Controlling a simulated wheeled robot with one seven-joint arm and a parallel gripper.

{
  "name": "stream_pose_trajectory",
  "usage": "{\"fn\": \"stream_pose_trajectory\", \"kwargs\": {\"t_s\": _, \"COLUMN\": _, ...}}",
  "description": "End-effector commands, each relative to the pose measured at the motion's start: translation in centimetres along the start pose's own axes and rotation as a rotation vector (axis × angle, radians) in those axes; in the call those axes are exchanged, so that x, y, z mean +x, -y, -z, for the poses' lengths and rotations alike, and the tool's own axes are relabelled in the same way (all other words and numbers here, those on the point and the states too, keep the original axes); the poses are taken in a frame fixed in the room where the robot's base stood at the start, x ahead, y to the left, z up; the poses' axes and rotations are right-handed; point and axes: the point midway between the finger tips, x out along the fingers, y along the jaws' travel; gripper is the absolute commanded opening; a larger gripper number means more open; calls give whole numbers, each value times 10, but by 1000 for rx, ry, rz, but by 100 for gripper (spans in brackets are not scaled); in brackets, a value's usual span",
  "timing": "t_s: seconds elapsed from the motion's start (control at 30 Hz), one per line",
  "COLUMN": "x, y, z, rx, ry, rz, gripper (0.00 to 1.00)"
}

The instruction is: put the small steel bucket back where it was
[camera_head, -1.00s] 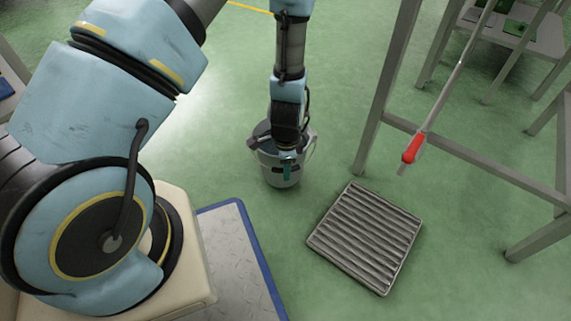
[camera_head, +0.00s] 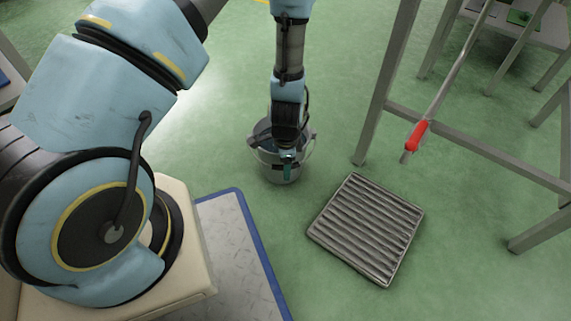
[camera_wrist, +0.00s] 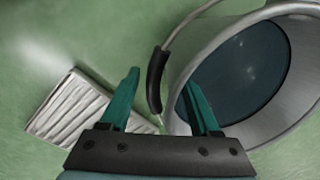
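The small steel bucket (camera_head: 272,172) stands upright on the green floor in the head view, left of a slatted metal grate. In the wrist view the bucket (camera_wrist: 300,112) fills the right side, with a dark blue-grey inside. Its wire handle has a black grip (camera_wrist: 157,80) that hangs outside the rim. My gripper (camera_head: 288,166) is at the bucket's near side. In the wrist view my gripper (camera_wrist: 160,84) has its teal fingers apart. The left finger is outside the bucket and the right one overlaps its opening. Contact with the rim cannot be told.
The slatted grate (camera_head: 365,230) lies on the floor to the right, and it also shows in the wrist view (camera_wrist: 72,108). A grey metal frame (camera_head: 385,85) and a red-gripped rod (camera_head: 417,136) stand further right. A blue-edged metal plate (camera_head: 235,255) lies near my base. Floor behind the bucket is clear.

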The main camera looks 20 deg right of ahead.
Motion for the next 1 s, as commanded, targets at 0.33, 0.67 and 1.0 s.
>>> {"fn": "stream_pose_trajectory", "kwargs": {"t_s": 0.33, "x": -3, "y": 0, "z": 0, "rx": -1, "ry": 0, "rz": 0, "gripper": 71}}
{"fn": "stream_pose_trajectory", "kwargs": {"t_s": 0.67, "x": -62, "y": 1, "z": 1, "rx": 3, "ry": -1, "rz": 1, "gripper": 71}}
{"fn": "stream_pose_trajectory", "kwargs": {"t_s": 1.0, "x": -116, "y": 0, "z": 0, "rx": 2, "ry": -1, "rz": 0, "gripper": 71}}
